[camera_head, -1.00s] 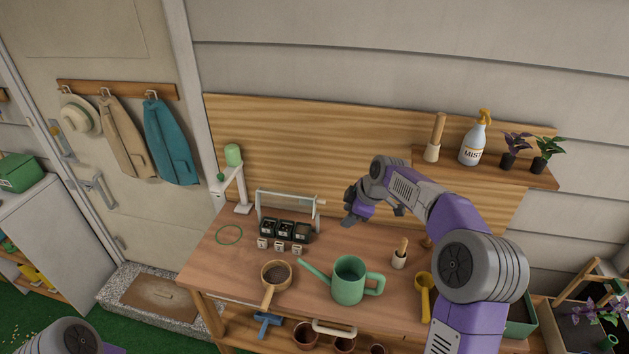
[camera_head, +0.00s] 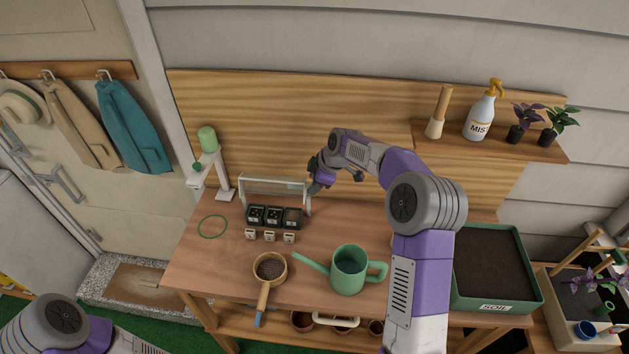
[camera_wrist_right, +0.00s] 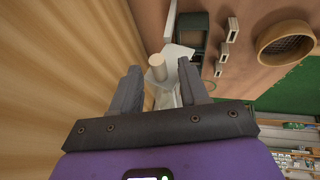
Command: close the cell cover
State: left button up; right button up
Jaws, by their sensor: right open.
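The cell cover (camera_head: 272,187) is a clear panel in a pale frame, standing raised behind the row of dark seed cells (camera_head: 273,216) on the bench. In the right wrist view a pale round knob or rod end (camera_wrist_right: 157,66) lies just beyond and between my fingers, with the pale cover frame (camera_wrist_right: 183,54) behind it. My right gripper (camera_head: 314,183) is at the right end of the raised cover. It is open in the right wrist view (camera_wrist_right: 160,88), with nothing clearly held; contact cannot be told. My left arm shows at lower left, its gripper out of view.
Small white labels (camera_head: 269,236) stand before the cells. A sieve (camera_head: 270,267) and green watering can (camera_head: 349,270) stand nearer the front. A white stand with a green top (camera_head: 208,140) is to the left. A soil box (camera_head: 494,304) is at right. The wooden back panel rises close behind.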

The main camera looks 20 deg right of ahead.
jog(key=shift+w+f, duration=0.1)
grip_shut()
dwell(0.4)
jog(key=s+a+t+h+b, duration=0.1)
jog(key=t+b, duration=0.1)
jog(key=b, duration=0.5)
jog(key=s+f+n+t+h+b, duration=0.1)
jog(key=t+b, duration=0.1)
jog(key=b, duration=0.6)
jog(key=s+a+f+t+h+b, duration=0.1)
jog(key=s+t+b, duration=0.1)
jog(key=b, duration=0.5)
jog(key=shift+s+a+n, duration=0.1)
jog(key=shift+a+n, duration=0.2)
jog(key=shift+a, duration=0.05)
grip_release()
